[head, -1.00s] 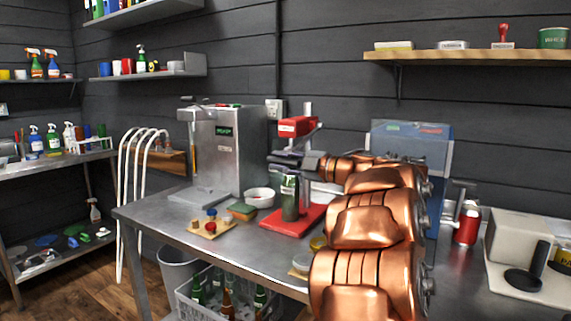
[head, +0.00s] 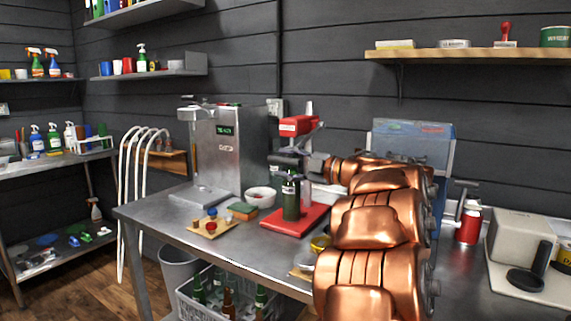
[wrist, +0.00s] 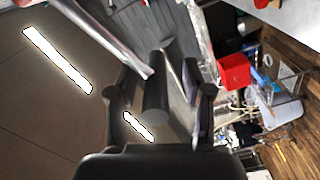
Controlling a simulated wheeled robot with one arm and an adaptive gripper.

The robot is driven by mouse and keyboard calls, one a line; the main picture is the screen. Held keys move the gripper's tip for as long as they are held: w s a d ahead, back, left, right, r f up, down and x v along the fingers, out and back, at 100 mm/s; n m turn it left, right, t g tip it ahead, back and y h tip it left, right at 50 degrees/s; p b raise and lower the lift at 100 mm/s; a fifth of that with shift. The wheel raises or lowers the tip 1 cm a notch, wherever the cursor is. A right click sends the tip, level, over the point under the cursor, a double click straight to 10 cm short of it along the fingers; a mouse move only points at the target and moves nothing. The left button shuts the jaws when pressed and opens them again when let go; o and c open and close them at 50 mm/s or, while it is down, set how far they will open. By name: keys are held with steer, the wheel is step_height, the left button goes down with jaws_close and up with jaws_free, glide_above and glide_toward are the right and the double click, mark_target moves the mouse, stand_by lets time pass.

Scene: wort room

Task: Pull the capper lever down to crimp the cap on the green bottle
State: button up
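The capper has a red base (head: 312,218), a column and a red head (head: 297,125). The green bottle (head: 291,198) stands upright on the base, below my gripper (head: 287,158). In the head view my gripper is in front of the capper, just under the red head, and hides part of it. In the wrist view a metal lever rod (wrist: 105,38) ends in a black grip (wrist: 156,88), which lies between the fingers of my gripper (wrist: 160,100). Gaps show on both sides of the grip, so the fingers look open. The bottle's cap is not clear.
Left of the capper are a steel machine (head: 228,150), a white bowl (head: 261,195), a sponge (head: 243,209) and a wooden board with caps (head: 209,228). A crate of bottles (head: 190,300) is below the table. A red can (head: 469,224) stands right of my arm.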

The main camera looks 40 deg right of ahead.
steer(key=v, duration=1.1)
steer(key=shift+s, duration=0.2)
steer(key=shift+d, duration=0.2)
